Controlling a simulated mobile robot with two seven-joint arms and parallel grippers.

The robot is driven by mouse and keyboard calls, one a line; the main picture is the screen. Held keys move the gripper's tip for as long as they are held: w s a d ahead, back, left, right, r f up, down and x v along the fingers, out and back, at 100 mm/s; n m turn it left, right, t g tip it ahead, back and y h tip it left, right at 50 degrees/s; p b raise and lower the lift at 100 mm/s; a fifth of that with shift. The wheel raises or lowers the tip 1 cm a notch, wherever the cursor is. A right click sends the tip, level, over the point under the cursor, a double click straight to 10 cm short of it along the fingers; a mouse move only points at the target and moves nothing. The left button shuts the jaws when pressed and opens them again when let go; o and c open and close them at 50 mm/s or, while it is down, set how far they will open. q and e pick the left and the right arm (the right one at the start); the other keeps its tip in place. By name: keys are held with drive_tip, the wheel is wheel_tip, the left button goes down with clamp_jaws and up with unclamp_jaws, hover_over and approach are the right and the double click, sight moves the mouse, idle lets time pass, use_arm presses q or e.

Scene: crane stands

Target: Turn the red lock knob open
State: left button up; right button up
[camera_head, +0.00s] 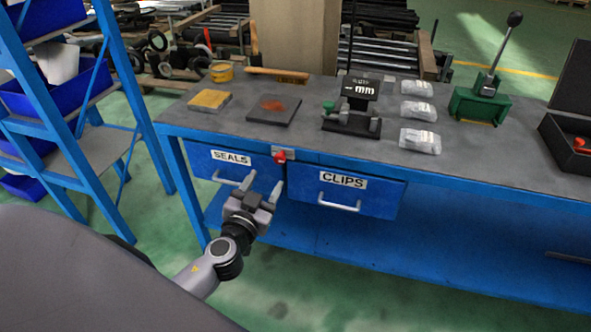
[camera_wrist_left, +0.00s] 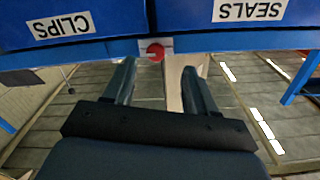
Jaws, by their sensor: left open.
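The red lock knob (camera_head: 280,156) sits on a small pale plate at the bench's front edge, between the SEALS drawer (camera_head: 204,170) and the CLIPS drawer (camera_head: 377,198). Both drawers look shut. My left gripper (camera_head: 262,185) is open and empty, in front of and a little below the knob, with its fingers pointing toward the bench. In the left wrist view, which is upside down, the knob (camera_wrist_left: 155,51) shows just beyond and between the open fingertips (camera_wrist_left: 159,66), apart from them. My right gripper is not in view.
The blue bench has a grey top (camera_head: 330,150) with a display stand (camera_head: 353,108), several clear bags and a green lever press (camera_head: 484,100). A blue shelf rack (camera_head: 85,140) stands at left.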

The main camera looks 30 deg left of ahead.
sight(279, 160)
use_arm(q)
drive_tip(key=shift+d+r+p+x, duration=0.15)
drive_tip(key=shift+p+x, duration=0.1)
drive_tip(key=shift+x, duration=1)
drive_tip(key=shift+d+r+p+x, duration=0.1)
drive_tip(key=shift+r+p+x, duration=0.1)
drive_tip(key=shift+x, duration=1.05)
drive_tip(key=shift+d+r+p+x, duration=0.15)
drive_tip(key=shift+p+x, duration=0.1)
drive_tip(key=shift+x, duration=1)
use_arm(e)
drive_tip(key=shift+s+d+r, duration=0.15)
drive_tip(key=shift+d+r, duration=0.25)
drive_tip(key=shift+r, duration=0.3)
use_arm(q)
drive_tip(key=shift+w, duration=0.1)
clamp_jaws()
